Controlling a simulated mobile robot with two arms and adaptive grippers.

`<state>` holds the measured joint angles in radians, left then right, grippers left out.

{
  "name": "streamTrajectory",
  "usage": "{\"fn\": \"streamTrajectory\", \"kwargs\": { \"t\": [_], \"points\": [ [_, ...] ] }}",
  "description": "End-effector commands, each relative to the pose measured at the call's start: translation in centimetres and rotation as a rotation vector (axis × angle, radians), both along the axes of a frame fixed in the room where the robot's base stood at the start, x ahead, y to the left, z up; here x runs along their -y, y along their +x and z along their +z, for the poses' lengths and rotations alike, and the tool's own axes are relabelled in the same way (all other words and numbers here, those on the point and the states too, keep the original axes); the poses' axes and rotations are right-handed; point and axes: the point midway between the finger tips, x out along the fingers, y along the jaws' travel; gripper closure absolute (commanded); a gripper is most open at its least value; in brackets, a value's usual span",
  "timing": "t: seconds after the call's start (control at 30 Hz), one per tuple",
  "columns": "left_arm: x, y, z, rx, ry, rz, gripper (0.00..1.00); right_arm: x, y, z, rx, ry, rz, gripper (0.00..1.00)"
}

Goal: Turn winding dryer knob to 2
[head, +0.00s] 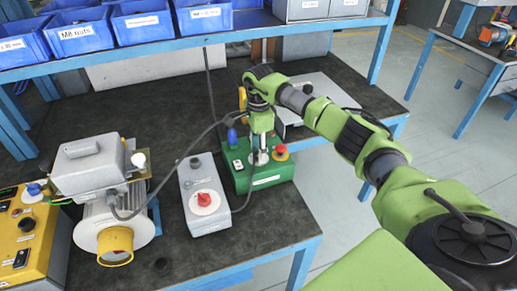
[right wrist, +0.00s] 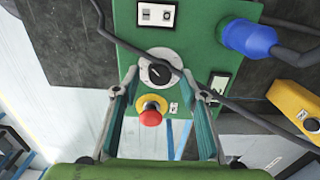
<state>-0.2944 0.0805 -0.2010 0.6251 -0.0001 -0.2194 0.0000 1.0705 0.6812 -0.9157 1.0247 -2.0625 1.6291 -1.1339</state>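A green control box (head: 263,178) stands on the dark bench in the head view; its label is too small to read. The right wrist view shows its black knob with a white pointer mark (right wrist: 158,70) on a pale round dial. A red emergency button on yellow (right wrist: 151,112) sits beside the knob. My right gripper (head: 260,156) is over the box, pointing down. In the right wrist view its fingers (right wrist: 160,80) are apart, one on each side of the knob, with gaps visible. A dark cable crosses near the dial. My left gripper is not in view.
A grey box with a red knob (head: 205,199) stands left of the green box. A motor unit (head: 105,225) and a yellow control box (head: 22,240) are farther left. A blue plug (right wrist: 250,38) and cable are close to the right gripper. Blue bins (head: 80,35) line the shelf.

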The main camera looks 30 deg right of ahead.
Motion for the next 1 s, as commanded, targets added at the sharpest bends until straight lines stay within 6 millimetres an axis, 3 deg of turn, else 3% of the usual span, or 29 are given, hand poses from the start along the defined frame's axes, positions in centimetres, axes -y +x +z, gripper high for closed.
{"fn": "streamTrajectory", "kwargs": {
  "t": [0.1,0.37,0.4,0.53,0.57,1.0],
  "points": [
    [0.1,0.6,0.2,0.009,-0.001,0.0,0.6,0.0,0.0,-0.7,-0.001,-0.001,0.0,0.61],
    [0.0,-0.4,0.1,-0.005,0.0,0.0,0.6,0.0,0.0,-0.9,0.0,-0.001,0.0,0.61],
    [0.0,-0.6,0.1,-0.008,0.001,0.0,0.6,0.0,0.0,-0.9,0.0,-0.001,0.0,0.63],
    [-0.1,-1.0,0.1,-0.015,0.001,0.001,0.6,0.0,0.0,-0.9,0.0,-0.001,0.0,0.97],
    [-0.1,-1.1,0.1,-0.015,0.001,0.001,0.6,0.0,0.0,-0.9,0.0,-0.001,0.0,0.99],
    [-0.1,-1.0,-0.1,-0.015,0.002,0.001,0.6,0.0,0.0,-0.9,0.0,0.0,-0.067,0.99]
  ]
}}
